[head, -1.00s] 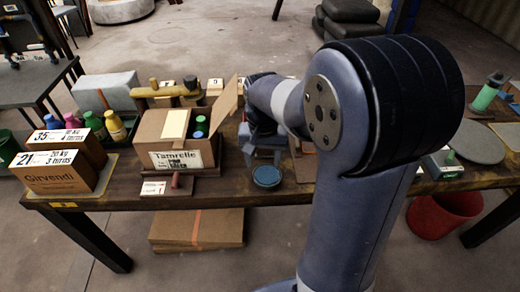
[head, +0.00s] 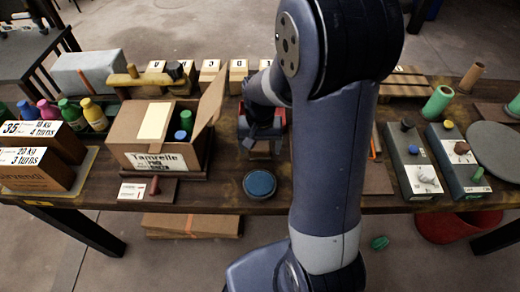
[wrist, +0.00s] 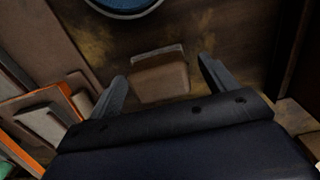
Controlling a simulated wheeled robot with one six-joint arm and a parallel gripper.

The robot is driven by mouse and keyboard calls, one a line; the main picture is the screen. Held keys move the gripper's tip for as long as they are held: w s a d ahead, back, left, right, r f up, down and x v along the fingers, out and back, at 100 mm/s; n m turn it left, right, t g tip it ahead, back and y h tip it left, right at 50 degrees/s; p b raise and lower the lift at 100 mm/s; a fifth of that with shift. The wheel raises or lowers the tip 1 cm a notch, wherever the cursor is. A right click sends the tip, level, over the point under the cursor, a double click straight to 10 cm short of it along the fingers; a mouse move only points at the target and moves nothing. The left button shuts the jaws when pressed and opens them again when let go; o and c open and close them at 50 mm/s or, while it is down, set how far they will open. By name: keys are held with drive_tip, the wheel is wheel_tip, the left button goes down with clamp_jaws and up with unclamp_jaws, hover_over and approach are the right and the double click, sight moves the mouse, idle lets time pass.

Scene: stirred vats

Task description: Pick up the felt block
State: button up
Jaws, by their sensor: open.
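A small brown block with a grey strip along one edge, apparently the felt block (wrist: 160,80), lies on the dark wooden table in the wrist view. It sits between the two fingers of my gripper (wrist: 162,73), which are open with a gap on either side of it. In the head view my gripper (head: 262,138) is low over the table behind the round blue dish, right of the open cardboard box.
The round blue dish (head: 260,184) is close by. The open cardboard box (head: 160,158) stands to the left. Two control boxes with knobs (head: 408,165) (head: 459,165) stand to the right, beyond my arm. Lettered blocks (head: 208,72) line the back. A green piece (head: 380,242) lies on the floor.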

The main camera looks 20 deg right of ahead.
sight(260, 145)
drive_tip(key=c, duration=1.1)
drive_tip(key=shift+r, duration=0.1)
wheel_tip(260, 145, up, 10)
drive_tip(key=shift+f+p, duration=0.1)
drive_tip(key=shift+p, duration=0.6)
drive_tip(key=o, duration=0.4)
drive_tip(key=shift+c, duration=1.3)
